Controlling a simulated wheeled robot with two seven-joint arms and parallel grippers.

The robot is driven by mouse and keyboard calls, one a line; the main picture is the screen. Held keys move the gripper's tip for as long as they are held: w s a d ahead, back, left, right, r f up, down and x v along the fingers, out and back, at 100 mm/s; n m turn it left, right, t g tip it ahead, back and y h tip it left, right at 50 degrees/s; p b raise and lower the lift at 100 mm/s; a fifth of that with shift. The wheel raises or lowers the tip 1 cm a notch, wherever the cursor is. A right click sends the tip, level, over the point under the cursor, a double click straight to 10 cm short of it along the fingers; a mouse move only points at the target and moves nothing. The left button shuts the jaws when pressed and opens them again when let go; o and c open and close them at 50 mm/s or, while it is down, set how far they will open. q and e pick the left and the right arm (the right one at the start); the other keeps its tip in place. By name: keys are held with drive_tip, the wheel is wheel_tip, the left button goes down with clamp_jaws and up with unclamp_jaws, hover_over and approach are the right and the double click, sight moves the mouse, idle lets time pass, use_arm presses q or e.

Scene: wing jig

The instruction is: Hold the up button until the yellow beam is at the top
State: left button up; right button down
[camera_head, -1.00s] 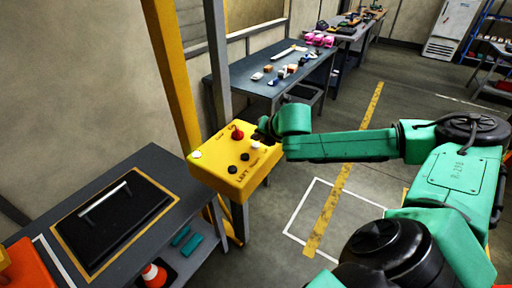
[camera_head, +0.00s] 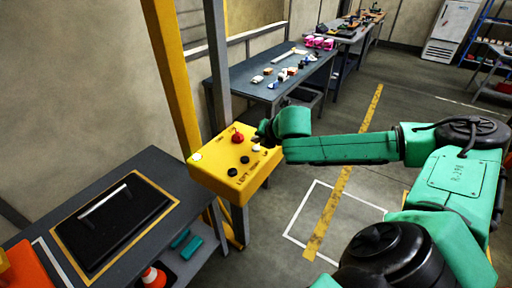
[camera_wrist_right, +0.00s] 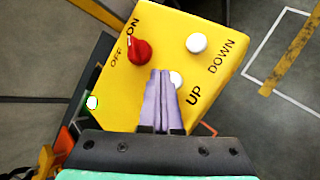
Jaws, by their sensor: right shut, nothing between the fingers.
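The yellow control box (camera_head: 212,174) is left of centre in the head view and fills the middle of the right wrist view (camera_wrist_right: 118,85). In the wrist view its white UP button (camera_wrist_right: 177,79) is partly covered by my fingers, and the white DOWN button (camera_wrist_right: 196,43) is clear. A red ON/OFF knob (camera_wrist_right: 140,51) sits to their left. My right gripper (camera_wrist_right: 160,73) is shut and empty, fingertips over the box beside the UP button; I cannot tell if they touch it. It also shows in the head view (camera_head: 263,133). No yellow beam is clearly identifiable. My left gripper is out of view.
A yellow post (camera_head: 172,75) stands behind the box. A dark bench (camera_head: 160,160) with a black handled panel (camera_head: 112,222) is at the left front. A table with small parts (camera_head: 240,75) stands behind. Floor to the right is open.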

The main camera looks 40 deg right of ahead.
drive_tip(key=shift+f, duration=0.1)
idle(0.7)
drive_tip(key=shift+f, duration=0.3)
drive_tip(key=shift+f, duration=0.5)
idle(1.5)
idle(4.0)
drive_tip(key=shift+r+p, duration=0.9)
drive_tip(key=shift+p, duration=0.05)
